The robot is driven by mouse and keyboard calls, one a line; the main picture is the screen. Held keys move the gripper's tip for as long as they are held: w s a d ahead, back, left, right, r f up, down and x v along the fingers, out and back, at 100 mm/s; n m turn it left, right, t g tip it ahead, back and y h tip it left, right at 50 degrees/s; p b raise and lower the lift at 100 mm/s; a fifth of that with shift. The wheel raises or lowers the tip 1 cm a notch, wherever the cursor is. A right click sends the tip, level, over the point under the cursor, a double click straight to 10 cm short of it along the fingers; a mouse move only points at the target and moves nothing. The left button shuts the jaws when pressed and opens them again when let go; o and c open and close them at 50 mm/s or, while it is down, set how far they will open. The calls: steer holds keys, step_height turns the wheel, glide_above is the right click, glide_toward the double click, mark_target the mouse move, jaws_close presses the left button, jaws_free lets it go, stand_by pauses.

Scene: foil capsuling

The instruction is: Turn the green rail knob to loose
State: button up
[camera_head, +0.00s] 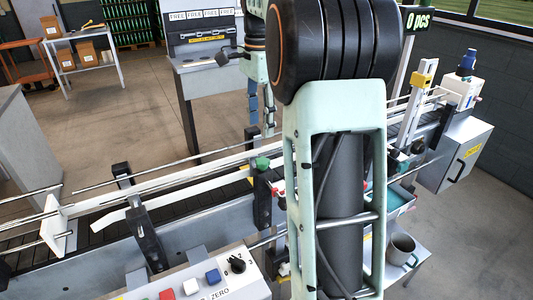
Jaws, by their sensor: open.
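A green knob (262,163) sits on a black bracket of the conveyor's guide rail, just left of my forearm. I cannot tell from this view whether either is loose or tight. My gripper (261,122) points down above the first green knob, with its two fingers apart and nothing seen between them. It seems to be clear of the knob, but the depth is hard to judge.
The conveyor (95,232) runs across the view with thin guide rails and black brackets. A control box (200,285) with buttons and a dial is in front. A grey mug (401,250) stands at lower right. A workstation (205,80) stands behind; open floor lies at back left.

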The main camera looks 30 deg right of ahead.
mark_target(262, 160)
step_height(262, 160, down, 11)
steer(key=shift+s+d+r+b, duration=0.1)
steer(key=shift+d+b, duration=0.05)
steer(key=shift+b, duration=0.2)
steer(key=c, duration=1.1)
